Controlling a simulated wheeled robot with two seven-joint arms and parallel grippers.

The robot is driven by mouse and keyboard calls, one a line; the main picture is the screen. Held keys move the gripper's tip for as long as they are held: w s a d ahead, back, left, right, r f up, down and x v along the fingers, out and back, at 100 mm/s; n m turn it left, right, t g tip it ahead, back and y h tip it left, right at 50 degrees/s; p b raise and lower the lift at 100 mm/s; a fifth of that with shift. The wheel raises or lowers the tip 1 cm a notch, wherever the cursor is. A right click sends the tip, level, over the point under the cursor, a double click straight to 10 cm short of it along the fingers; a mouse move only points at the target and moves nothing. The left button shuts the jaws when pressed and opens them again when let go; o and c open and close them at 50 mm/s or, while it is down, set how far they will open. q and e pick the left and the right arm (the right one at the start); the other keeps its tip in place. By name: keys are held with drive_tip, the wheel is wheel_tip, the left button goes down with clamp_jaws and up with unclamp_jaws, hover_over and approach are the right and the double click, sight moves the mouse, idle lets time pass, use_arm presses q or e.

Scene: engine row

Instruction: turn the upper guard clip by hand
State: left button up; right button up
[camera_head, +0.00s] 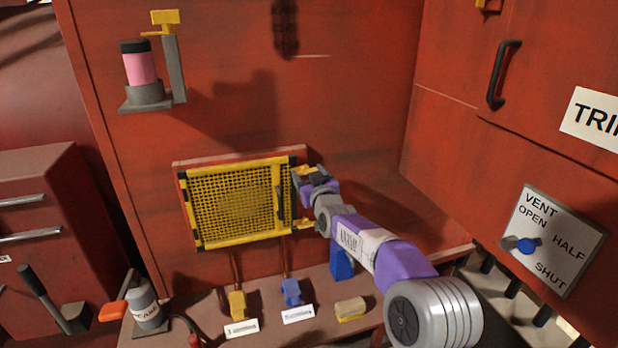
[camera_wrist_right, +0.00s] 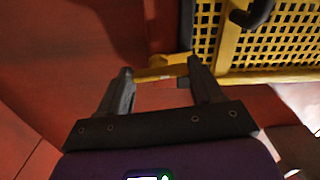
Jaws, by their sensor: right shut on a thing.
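The yellow mesh guard (camera_head: 240,203) is closed against the red engine wall, with a dark handle (camera_head: 279,203) on its right bar. The upper guard clip (camera_head: 303,171) is a small yellow piece at the guard's upper right corner. My right gripper (camera_head: 306,178) is at this clip and partly hides it. In the right wrist view the fingers (camera_wrist_right: 160,74) are shut on the yellow clip (camera_wrist_right: 162,69), next to the guard mesh (camera_wrist_right: 285,38). The lower guard clip (camera_head: 303,223) is yellow and sits by the lower right corner. My left gripper is out of view.
A vent plate with a blue knob (camera_head: 526,245) is on the right wall.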

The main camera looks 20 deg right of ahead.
drive_tip(key=n+b, duration=0.2)
drive_tip(key=n, duration=0.3)
drive_tip(key=shift+s+b, duration=0.1)
drive_tip(key=shift+b, duration=0.3)
drive_tip(key=n+b, duration=0.2)
drive_tip(key=n, duration=0.2)
drive_tip(key=shift+r+n+b, duration=0.1)
drive_tip(key=shift+n+b, duration=0.25)
drive_tip(key=shift+n, duration=0.05)
drive_tip(key=n+b, duration=0.1)
drive_tip(key=n, duration=0.2)
drive_tip(key=shift+r+n+b, duration=0.1)
drive_tip(key=shift+n+b, duration=0.2)
drive_tip(key=shift+b, duration=0.05)
drive_tip(key=shift+r+n+b, duration=0.1)
drive_tip(key=shift+n+b, duration=0.35)
drive_tip(key=shift+n, duration=1.05)
drive_tip(key=o, duration=1)
drive_tip(key=shift+o, duration=0.3)
drive_tip(key=shift+f, duration=0.2)
